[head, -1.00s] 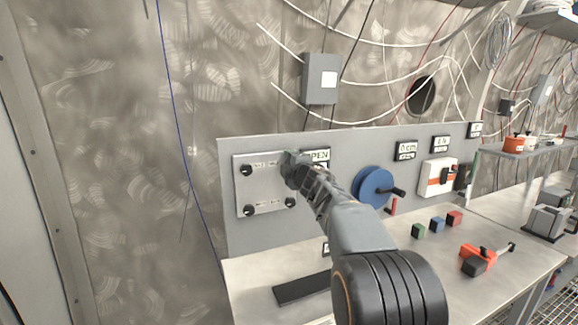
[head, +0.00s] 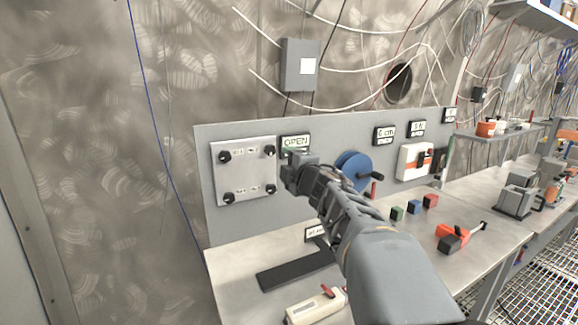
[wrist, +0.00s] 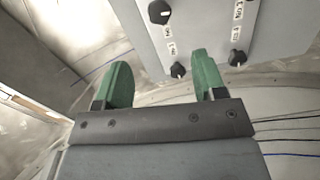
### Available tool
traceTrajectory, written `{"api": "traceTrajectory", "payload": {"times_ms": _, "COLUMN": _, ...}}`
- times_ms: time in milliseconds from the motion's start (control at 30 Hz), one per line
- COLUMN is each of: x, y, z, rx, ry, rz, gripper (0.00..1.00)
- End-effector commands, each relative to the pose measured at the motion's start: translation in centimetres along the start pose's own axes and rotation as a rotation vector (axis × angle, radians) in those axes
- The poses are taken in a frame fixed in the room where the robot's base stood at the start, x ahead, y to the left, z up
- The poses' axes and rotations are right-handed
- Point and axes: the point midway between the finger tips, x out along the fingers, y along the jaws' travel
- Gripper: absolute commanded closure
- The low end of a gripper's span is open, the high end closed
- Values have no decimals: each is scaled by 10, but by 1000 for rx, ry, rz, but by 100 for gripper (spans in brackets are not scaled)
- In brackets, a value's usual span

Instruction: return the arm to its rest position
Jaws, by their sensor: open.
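My arm reaches up from the lower right of the head view and hides part of the panel and bench.
The bench (head: 235,262) holds a black bar (head: 290,272), a pale box with a red switch (head: 316,305), small coloured cubes (head: 414,206) and an orange-red tool (head: 452,238). A blue wheel (head: 352,166) and a white-orange box (head: 415,160) are on the panel.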

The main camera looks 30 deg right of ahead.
Motion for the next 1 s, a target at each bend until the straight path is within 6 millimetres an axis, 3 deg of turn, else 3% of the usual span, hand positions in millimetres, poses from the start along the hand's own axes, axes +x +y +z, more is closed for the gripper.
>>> {"api": "traceTrajectory", "payload": {"times_ms": 633, "x": -4, "y": 0, "z": 1, "rx": 5, "ry": -3, "rz": -1, "gripper": 36}}
{"api": "traceTrajectory", "payload": {"times_ms": 767, "x": -5, "y": -4, "z": 16, "rx": 62, "ry": -91, "rz": -11, "gripper": 36}}
{"api": "traceTrajectory", "payload": {"times_ms": 867, "x": -13, "y": -29, "z": 47, "rx": 227, "ry": -273, "rz": -50, "gripper": 36}}
{"api": "traceTrajectory", "payload": {"times_ms": 933, "x": -30, "y": -57, "z": 67, "rx": 399, "ry": -441, "rz": -95, "gripper": 36}}
{"api": "traceTrajectory", "payload": {"times_ms": 1000, "x": -54, "y": -95, "z": 71, "rx": 585, "ry": -606, "rz": -174, "gripper": 36}}
